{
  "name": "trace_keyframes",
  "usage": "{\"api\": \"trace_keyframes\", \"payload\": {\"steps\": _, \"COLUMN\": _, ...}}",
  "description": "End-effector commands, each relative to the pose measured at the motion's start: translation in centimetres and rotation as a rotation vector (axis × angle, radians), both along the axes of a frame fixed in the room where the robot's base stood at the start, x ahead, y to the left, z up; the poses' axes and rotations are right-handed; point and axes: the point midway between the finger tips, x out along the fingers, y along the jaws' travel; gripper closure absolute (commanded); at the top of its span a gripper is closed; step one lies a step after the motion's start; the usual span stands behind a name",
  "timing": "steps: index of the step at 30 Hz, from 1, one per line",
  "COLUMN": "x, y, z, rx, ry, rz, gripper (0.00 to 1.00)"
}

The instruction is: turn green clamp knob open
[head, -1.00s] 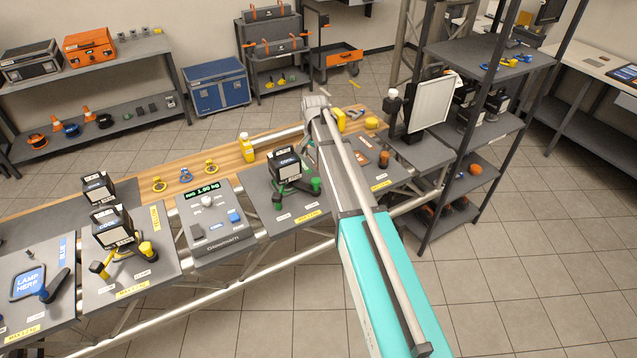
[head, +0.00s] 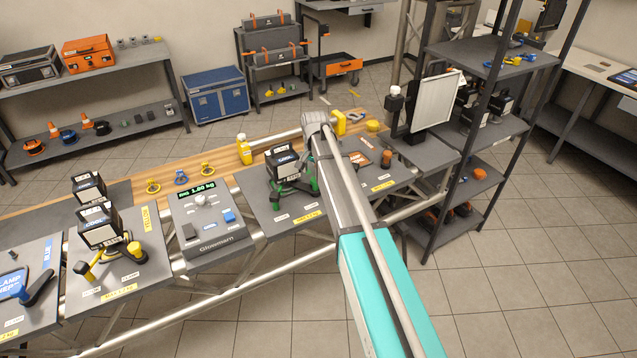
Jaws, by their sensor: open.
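The green clamp (head: 276,196) stands on a grey station plate (head: 273,219) at the middle of the truss bench. A black lamp head (head: 283,162) with white labels sits on it. Part of the green clamp shows at the right, close against my arm, and my arm covers some of it, so how the knob is turned cannot be made out. My arm reaches from the bottom right up to a joint above the bench. My gripper is not visible; it is hidden behind or below the arm.
Left of the clamp are a scale (head: 207,224) and a yellow clamp (head: 134,250) with its lamp head. A yellow bottle (head: 244,149) stands behind. A white panel (head: 432,103) and a dark shelf rack (head: 468,150) stand right of the arm. Floor in front is clear.

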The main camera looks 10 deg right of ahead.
Motion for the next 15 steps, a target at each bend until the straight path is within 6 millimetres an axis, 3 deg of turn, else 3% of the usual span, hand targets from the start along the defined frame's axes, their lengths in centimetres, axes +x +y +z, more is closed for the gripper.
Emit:
{"api": "trace_keyframes", "payload": {"steps": 6, "x": 0.0, "y": 0.0, "z": -1.9, "rx": 0.000, "ry": 0.000, "rz": 0.000, "gripper": 0.13}}
{"api": "trace_keyframes", "payload": {"steps": 15, "x": 0.0, "y": 0.0, "z": -2.7, "rx": 0.000, "ry": 0.000, "rz": 0.000, "gripper": 0.13}}
